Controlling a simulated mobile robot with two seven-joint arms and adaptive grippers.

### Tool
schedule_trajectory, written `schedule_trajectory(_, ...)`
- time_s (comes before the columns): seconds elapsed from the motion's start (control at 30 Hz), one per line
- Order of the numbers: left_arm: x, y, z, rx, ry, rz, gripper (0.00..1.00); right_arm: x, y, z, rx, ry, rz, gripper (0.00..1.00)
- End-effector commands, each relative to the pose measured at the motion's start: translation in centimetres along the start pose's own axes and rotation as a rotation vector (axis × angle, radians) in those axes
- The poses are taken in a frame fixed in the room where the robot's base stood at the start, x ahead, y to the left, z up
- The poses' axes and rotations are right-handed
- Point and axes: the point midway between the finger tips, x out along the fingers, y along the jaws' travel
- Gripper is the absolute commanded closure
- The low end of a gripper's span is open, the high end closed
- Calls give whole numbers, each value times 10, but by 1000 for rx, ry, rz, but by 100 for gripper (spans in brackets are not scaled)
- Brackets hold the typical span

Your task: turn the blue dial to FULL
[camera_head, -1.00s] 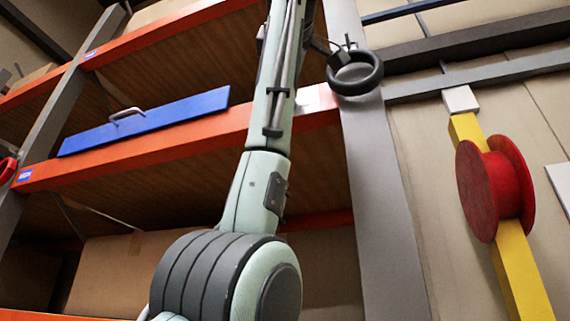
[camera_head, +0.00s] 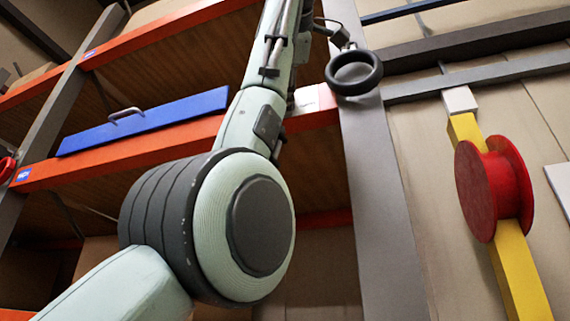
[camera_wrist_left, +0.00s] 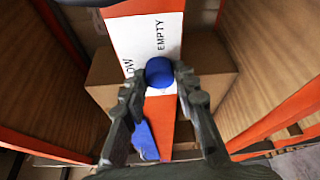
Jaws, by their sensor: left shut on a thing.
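The round blue dial (camera_wrist_left: 160,72) sits in front of a white label plate (camera_wrist_left: 138,45) in the left wrist view. The plate reads EMPTY beside the dial, and a partly covered word ending in "OW" shows at its left. My left gripper (camera_wrist_left: 160,75) is shut on the dial, one finger at each side. The word FULL and any pointer mark on the dial do not show. In the head view my left arm rises past the shelves; its gripper and the dial are not visible there. My right gripper is in neither view.
Orange-edged shelves (camera_head: 120,153) hold a blue panel (camera_head: 160,117) with a handle. A black ring (camera_head: 354,90) is by the grey post (camera_head: 385,220). A red spool (camera_head: 480,190) sits on a yellow bar (camera_head: 520,270) at the right. A cardboard box (camera_wrist_left: 105,90) lies behind the dial.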

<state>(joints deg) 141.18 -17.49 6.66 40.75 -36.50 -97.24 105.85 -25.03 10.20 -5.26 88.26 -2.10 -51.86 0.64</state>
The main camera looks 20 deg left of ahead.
Motion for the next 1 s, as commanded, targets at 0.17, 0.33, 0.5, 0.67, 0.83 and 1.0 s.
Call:
schedule_trajectory(0.17, 0, 0, -1, 0, 0, -1, 100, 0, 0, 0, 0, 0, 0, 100)
schedule_trajectory(0.33, 0, 0, 0, 0, 0, 0, 53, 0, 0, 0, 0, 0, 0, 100)
schedule_trajectory(0.5, 0, 0, 0, 1, 0, 0, 51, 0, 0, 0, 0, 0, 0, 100)
schedule_trajectory(0.67, 0, 0, 0, 1, 0, 0, 51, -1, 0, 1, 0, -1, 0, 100)
schedule_trajectory(0.83, 0, 0, 0, 2, 0, 0, 51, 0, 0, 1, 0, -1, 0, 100)
schedule_trajectory(1.0, 1, -1, 0, 53, -1, 22, 51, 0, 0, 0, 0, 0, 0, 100)
